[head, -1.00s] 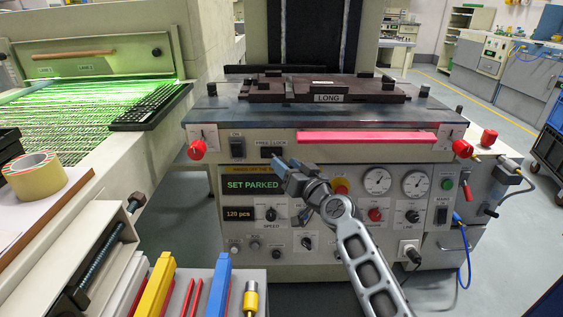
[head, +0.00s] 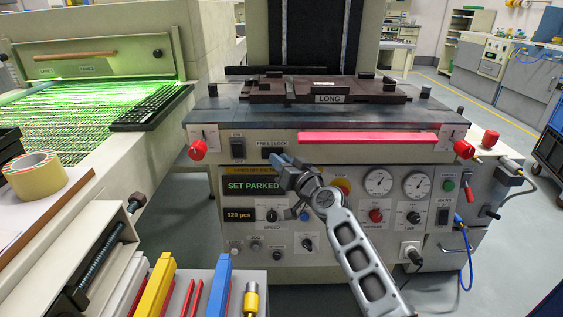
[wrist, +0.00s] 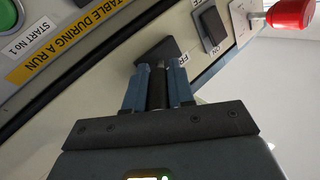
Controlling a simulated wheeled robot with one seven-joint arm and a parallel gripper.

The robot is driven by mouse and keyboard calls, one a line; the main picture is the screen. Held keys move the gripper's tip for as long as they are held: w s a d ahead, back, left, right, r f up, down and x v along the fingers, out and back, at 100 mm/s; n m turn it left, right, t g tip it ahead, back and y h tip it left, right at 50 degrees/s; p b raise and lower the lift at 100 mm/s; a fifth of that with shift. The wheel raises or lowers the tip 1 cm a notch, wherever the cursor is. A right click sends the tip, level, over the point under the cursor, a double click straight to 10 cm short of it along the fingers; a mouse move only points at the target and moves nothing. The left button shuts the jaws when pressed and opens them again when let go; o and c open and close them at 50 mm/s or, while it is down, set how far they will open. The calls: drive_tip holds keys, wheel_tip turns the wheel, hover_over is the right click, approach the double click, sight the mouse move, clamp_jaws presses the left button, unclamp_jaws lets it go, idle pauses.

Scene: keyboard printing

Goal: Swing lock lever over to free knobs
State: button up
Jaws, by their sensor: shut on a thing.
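The lock lever shows in the wrist view as a dark round grip (wrist: 159,88) rising from a black plate (wrist: 160,52). My gripper (wrist: 159,84) has its two blue fingers shut on either side of the lever. In the head view my gripper (head: 281,163) is at the FREE/LOCK label (head: 272,143) on the machine front, and its fingers hide most of the lever. I cannot tell which side the lever leans to. A red knob (head: 198,150) is at the left end of the front and another red knob (head: 463,149) is at the right end.
An ON switch (head: 238,148) sits just left of the lever. A pink bar (head: 366,137) runs to the right of it. Below are the SET PARKED display (head: 253,185) and several dials and buttons close to my arm. A bench with coloured tools (head: 218,285) stands in front at left.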

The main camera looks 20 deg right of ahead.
clamp_jaws()
drive_tip(key=shift+r+h+p, duration=0.1)
drive_tip(key=shift+h+p, duration=0.2)
drive_tip(key=shift+p, duration=0.35)
drive_tip(key=a+m+g+h+p, duration=0.1)
drive_tip(key=m+h+p, duration=0.1)
drive_tip(key=h, duration=0.3)
drive_tip(key=a+m+g+h+p, duration=0.1)
drive_tip(key=a+m+h+p, duration=0.1)
drive_tip(key=m+h, duration=0.3)
drive_tip(key=w+a+m+g+h+p, duration=0.1)
drive_tip(key=m+h+p, duration=0.1)
drive_tip(key=m+h, duration=0.1)
drive_tip(key=shift+a+f+g+h+p, duration=0.25)
drive_tip(key=shift+g+h+p, duration=0.15)
drive_tip(key=shift+h, duration=0.5)
drive_tip(key=shift+r+m, duration=0.15)
drive_tip(key=shift+m, duration=0.15)
